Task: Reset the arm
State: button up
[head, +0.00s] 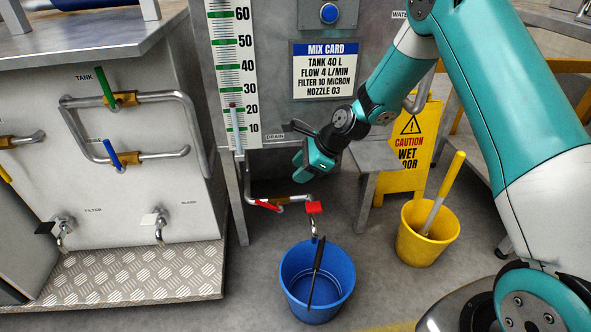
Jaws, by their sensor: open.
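My teal arm reaches in from the right in the head view. My gripper (291,147) is at the middle, in front of the tank stand, just below the drain label. Its jaws are open and seem to hold nothing. It is above the drain pipe with the red valve handle (267,205) and the red tap handle (314,207), apart from both. A blue bucket (341,298) stands on the floor below the tap, with a dark rod-like thing (316,262) across it. Part of the gripper is hidden by the wrist.
A steel cabinet (130,210) with pipes and valves stands left, above a checkered step (150,272). A level gauge (232,90) and mix card (325,70) are behind the gripper. A yellow wet floor sign (412,165) and yellow bucket (425,248) stand right, near my arm.

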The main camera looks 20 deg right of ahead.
dwell(0.3)
jog(key=s+a+r+n+g+p, duration=0.1)
jog(key=s+a+r+n, duration=0.2)
jog(key=s+r+n, duration=0.5)
jog(key=s+a+r+n+g+p, duration=0.1)
jog(key=s+a+r+n, duration=0.4)
jog(key=r, duration=0.5)
jog(key=s+d+r+n+g+h+p, duration=0.1)
jog(key=s+r+n, duration=0.3)
jog(key=s+n, duration=0.45)
jog(key=s+d+r+n+g+h+p, duration=0.1)
jog(key=s+r+n, duration=0.2)
jog(key=s+n, duration=0.55)
notch_tip(320, 180, up, 38)
jog(key=s+m+p, duration=0.2)
jog(key=p, duration=3.5)
jog(key=shift+s, duration=0.3)
